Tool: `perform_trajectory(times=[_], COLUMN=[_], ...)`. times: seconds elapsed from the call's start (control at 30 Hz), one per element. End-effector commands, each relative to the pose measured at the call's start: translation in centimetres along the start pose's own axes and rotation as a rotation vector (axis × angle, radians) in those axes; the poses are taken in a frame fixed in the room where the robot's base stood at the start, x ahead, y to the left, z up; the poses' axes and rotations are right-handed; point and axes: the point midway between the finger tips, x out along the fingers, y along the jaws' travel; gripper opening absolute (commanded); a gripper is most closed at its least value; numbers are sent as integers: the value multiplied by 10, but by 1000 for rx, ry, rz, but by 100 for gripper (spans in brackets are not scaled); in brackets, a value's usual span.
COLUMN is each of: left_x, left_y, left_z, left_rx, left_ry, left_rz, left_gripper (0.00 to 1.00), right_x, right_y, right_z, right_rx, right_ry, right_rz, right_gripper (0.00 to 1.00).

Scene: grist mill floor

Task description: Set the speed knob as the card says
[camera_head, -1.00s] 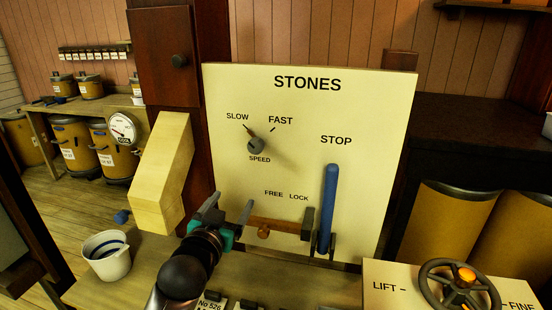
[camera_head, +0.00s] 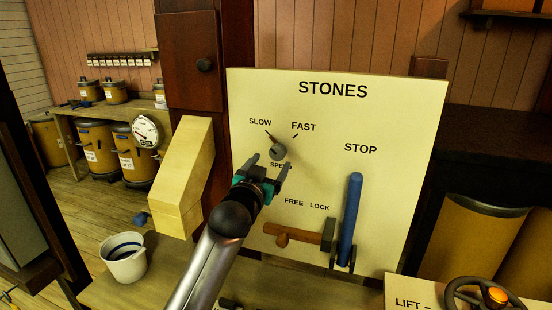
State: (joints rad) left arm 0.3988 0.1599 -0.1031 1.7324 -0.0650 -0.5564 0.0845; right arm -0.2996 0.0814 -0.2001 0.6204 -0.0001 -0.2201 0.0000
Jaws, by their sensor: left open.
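The speed knob (camera_head: 278,151) is a small grey dial on the cream STONES panel (camera_head: 400,115). Its pointer is turned up and left, toward the SLOW mark, with FAST marked to its upper right. My left gripper (camera_head: 269,165) is open just below the knob, its two fingertips pointing up at the panel and partly covering the SPEED label. I cannot tell whether a finger touches the knob; nothing shows between the fingers. The card cannot be made out in this view. My right gripper is not in view.
A blue STOP lever (camera_head: 350,220) stands upright at the panel's right. A wooden FREE/LOCK latch (camera_head: 290,234) lies below the knob. A pale wooden chute (camera_head: 182,180) and a white bucket (camera_head: 125,258) are to the left. A handwheel (camera_head: 480,295) is at lower right.

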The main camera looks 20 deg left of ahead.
Motion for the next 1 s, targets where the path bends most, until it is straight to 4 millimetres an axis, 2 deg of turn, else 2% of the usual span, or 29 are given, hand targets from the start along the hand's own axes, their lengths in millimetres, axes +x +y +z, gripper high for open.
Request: perform_trajectory(times=[0.2, 0.4, 0.6, 0.9, 1.0], left_x=[29, 46, 54, 55, 54], left_y=[1, 1, 1, 0, 0], left_z=[0, 0, 0, 0, 0], left_rx=[0, -1, -1, -1, -1], left_ry=[1, 0, 0, 0, 0], left_rz=[1, 1, 1, 1, 1], left_gripper=[82, 82, 82, 82, 71], right_x=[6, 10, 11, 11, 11], right_y=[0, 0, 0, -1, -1], right_z=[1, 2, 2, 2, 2], right_rx=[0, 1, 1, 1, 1], right_ry=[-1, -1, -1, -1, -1], right_rz=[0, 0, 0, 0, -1], right_gripper=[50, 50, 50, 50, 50])
